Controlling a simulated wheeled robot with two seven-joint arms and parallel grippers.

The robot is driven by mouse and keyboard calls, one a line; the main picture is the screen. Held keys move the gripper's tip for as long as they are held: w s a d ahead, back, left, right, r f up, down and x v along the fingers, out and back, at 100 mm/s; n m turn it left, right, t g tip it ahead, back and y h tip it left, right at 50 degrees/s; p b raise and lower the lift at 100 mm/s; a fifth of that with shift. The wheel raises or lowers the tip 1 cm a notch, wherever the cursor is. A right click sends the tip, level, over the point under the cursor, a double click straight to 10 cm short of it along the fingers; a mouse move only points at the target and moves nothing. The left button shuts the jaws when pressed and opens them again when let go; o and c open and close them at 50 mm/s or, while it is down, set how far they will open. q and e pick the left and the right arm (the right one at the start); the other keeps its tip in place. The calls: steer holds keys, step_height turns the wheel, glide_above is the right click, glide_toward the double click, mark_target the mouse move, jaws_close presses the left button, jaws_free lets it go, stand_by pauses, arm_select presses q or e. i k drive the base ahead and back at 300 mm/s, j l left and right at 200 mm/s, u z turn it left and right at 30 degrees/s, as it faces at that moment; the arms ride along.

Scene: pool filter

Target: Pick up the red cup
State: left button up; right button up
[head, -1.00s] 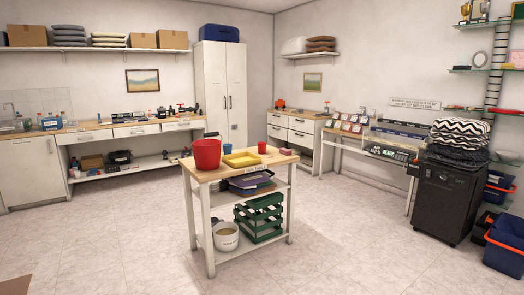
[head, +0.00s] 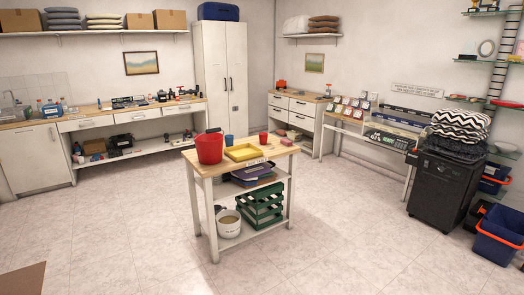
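A small red cup (head: 263,138) stands upright on the wooden top of the white cart (head: 203,171) in the middle of the room, near the cart's back right. A larger red bucket (head: 209,149) stands on the cart's left end. A small blue cup (head: 229,140) stands between them, behind a yellow tray (head: 243,152). A small pinkish block (head: 286,142) lies to the right of the red cup. Neither of my grippers is in view.
The cart's lower shelves hold a green crate (head: 262,207) and a white bucket (head: 228,223). Open tiled floor surrounds the cart. A black bin (head: 440,190) stands to the right. A brown flat surface (head: 24,281) shows at the lower left corner.

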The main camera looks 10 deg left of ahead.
mark_target(263, 136)
steer(key=i, duration=3.1)
